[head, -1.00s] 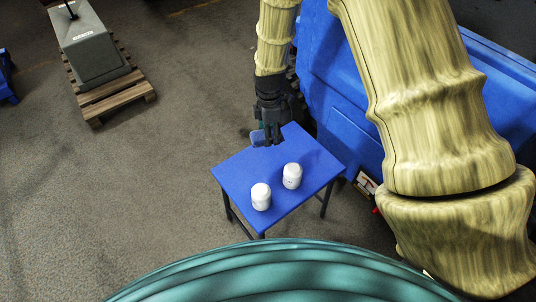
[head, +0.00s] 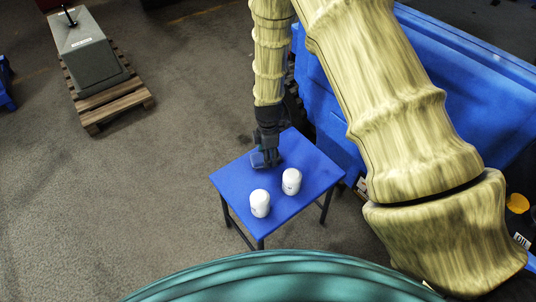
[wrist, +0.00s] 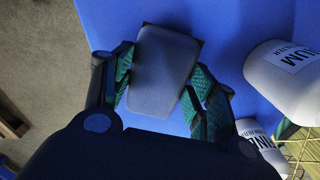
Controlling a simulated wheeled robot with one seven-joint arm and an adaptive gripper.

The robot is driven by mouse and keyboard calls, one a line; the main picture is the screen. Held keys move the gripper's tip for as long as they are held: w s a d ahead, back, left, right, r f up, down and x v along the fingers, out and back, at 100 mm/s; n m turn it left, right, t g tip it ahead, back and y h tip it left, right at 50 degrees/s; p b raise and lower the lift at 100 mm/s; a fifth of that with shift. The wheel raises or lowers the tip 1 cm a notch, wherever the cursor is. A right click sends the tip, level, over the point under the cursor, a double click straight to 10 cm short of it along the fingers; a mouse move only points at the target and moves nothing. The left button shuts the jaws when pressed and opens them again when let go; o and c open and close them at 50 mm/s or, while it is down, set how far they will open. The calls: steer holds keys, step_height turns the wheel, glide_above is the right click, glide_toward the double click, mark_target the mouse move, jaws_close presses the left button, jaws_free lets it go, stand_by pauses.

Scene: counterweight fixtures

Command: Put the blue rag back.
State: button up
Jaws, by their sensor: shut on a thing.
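The blue rag (wrist: 163,68), a flat grey-blue pad with rounded corners, lies between the fingers of my gripper (wrist: 165,92) in the wrist view. My gripper is shut on it. In the head view the rag (head: 257,160) shows as a small blue patch at the left of my gripper (head: 269,161), which points down over the far part of the small blue table (head: 228,178). I cannot tell whether the rag touches the tabletop.
Two white canisters stand on the table's near half, one at the left (head: 260,203) and one at the right (head: 291,181). A large blue bin (head: 415,70) stands behind the table. A grey weight (head: 88,60) sits on a wooden pallet (head: 115,102) at the far left.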

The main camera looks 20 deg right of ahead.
steer(key=shift+f, duration=0.2)
steer(key=o, duration=1.1)
steer(key=shift+c, duration=0.2)
steer(key=shift+r, duration=0.1)
step_height(320, 180, up, 12)
steer(key=p, duration=0.1)
steer(key=shift+p, duration=0.4)
steer(key=shift+r, duration=0.15)
